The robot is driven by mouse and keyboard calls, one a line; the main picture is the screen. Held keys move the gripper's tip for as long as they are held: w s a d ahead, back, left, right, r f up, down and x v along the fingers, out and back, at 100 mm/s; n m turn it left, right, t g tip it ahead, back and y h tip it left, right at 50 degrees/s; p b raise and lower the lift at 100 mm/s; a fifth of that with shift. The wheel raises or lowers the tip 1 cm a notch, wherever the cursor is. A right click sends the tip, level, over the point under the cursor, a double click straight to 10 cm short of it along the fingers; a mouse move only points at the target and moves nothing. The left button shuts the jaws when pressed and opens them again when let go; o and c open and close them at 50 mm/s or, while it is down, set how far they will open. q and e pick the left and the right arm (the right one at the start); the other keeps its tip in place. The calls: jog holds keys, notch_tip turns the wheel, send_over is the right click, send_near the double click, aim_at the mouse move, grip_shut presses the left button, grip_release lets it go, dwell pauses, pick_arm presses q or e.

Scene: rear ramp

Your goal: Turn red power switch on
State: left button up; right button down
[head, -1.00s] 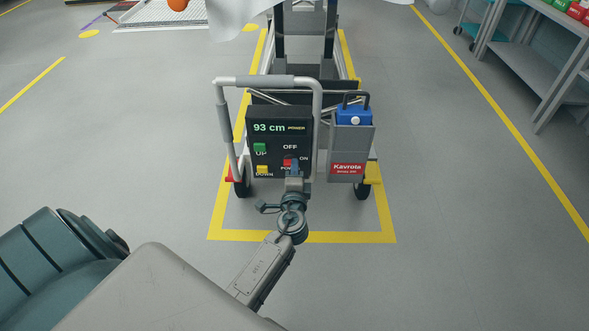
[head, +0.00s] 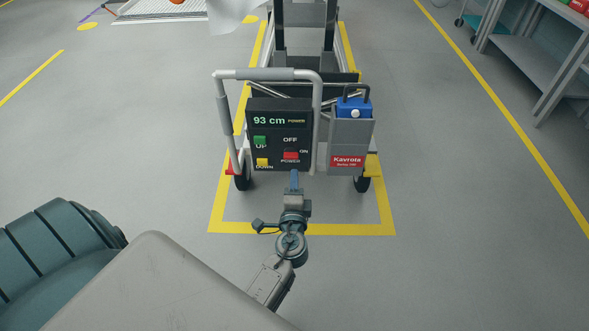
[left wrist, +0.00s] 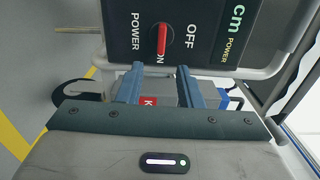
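The red power switch (head: 291,155) is on the black control panel (head: 270,183) of the cart, below the word OFF and beside the word ON. In the left wrist view the red switch handle (left wrist: 161,39) lies in line with ON, crosswise to OFF. The panel display (head: 278,120) is lit and reads 93 cm POWER. My left gripper (head: 295,174) is just below and in front of the switch, apart from it. In the left wrist view its two blue fingers (left wrist: 160,88) stand apart with nothing between them. My right gripper is not in view.
A green UP button (head: 260,141) and a yellow DOWN button (head: 262,162) sit left of the switch. A grey handle bar (head: 224,110) frames the panel. A grey holder with a blue box (head: 354,108) hangs at right. Floor on both sides is clear.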

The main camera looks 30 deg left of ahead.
pick_arm(q)
jog(key=shift+v, duration=1.55)
